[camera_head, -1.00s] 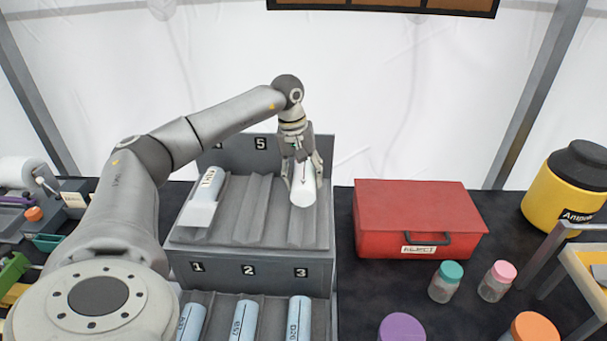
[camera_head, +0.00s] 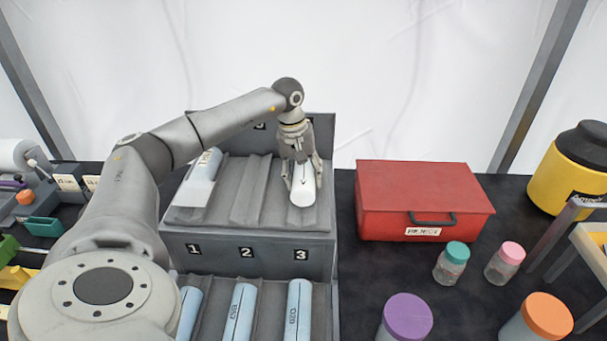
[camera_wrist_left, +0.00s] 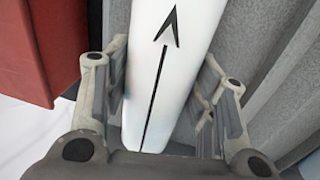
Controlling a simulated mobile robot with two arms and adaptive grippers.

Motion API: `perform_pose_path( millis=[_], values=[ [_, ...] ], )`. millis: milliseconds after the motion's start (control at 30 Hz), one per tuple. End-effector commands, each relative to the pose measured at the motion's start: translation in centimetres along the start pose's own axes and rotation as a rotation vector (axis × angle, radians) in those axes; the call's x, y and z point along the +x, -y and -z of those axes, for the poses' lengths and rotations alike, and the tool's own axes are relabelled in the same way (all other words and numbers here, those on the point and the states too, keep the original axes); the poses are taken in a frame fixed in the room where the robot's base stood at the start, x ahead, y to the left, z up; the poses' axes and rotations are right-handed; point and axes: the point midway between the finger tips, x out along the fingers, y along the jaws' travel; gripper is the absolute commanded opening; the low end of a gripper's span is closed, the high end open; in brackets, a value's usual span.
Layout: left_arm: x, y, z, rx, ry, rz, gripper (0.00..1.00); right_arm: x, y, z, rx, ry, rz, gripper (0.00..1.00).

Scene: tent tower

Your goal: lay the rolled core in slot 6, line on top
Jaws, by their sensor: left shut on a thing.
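A white core (camera_head: 302,190) lies in the rightmost slot of the upper tier of the grey rack (camera_head: 252,248). That slot's number is hidden behind my arm. My left gripper (camera_head: 303,182) is shut around the core, coming down from above. In the left wrist view the core (camera_wrist_left: 172,70) sits between the two fingers, and a black line with an arrowhead faces up along its top. The middle slot (camera_head: 246,192) of the upper tier is empty. My right gripper is not in view.
Another white core (camera_head: 204,172) lies in the upper left slot. Blue cores (camera_head: 240,310) lie in lower slots 1, 2 and 3. A red box (camera_head: 420,200) stands right of the rack. Several lidded jars (camera_head: 452,262) stand in front of it.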

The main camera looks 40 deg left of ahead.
Motion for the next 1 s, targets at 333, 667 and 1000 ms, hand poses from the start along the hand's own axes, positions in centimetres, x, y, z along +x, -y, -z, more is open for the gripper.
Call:
perform_pose_path(
  millis=[333,667,1000],
  values=[
    [-0.1,-0.06,0.04,0.0,-0.001,-0.002,0.14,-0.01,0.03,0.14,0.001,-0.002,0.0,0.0],
    [0.0,-0.05,0.03,0.0,-0.001,-0.002,0.14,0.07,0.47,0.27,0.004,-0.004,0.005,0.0],
    [0.34,0.01,0.03,0.0,-0.001,-0.002,0.55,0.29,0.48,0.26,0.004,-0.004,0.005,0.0]
  ],
)
